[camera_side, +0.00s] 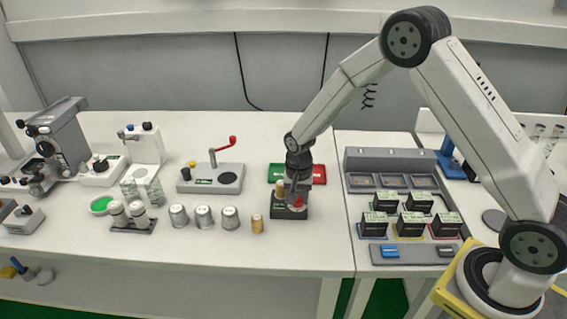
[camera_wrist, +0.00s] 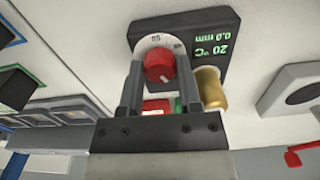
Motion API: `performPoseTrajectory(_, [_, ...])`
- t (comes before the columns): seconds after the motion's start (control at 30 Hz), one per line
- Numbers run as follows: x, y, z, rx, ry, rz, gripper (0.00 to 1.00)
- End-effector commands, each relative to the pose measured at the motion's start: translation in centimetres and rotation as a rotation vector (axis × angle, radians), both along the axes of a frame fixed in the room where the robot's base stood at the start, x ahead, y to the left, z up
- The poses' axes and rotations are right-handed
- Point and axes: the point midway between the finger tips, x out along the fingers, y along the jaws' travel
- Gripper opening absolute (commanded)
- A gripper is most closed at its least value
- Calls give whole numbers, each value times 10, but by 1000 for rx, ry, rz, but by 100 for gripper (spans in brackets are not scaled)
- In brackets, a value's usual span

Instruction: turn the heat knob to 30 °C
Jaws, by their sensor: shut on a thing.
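The red heat knob (camera_wrist: 159,67) sits on a white dial on a dark box (camera_wrist: 190,22). The box's display (camera_wrist: 210,43) appears upside down in the wrist view and reads 20 °C and 0.0 mm. My gripper (camera_wrist: 159,78) has its two fingers on either side of the knob and is shut on it. In the side view my gripper (camera_side: 295,191) points down over the dark box (camera_side: 289,212), and the knob is partly hidden. The dial's pointer mark cannot be made out clearly.
A brass cylinder (camera_wrist: 211,88) stands close beside the right finger in the wrist view. Red and green pads (camera_side: 318,172) lie behind the box. A grey unit with a red-handled crank (camera_side: 213,178) and several metal cups (camera_side: 204,217) stand to the left. A rack of black boxes (camera_side: 411,225) is to the right.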

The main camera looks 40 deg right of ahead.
Motion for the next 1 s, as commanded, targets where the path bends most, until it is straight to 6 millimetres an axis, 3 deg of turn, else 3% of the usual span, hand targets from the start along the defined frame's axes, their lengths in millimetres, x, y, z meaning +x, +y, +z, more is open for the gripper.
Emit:
performPoseTrajectory(0.5, [0, 0, 0, -1, -2, 459, 0])
performPoseTrajectory(1.0, [0, 0, 0, -1, -2, 621, 0])
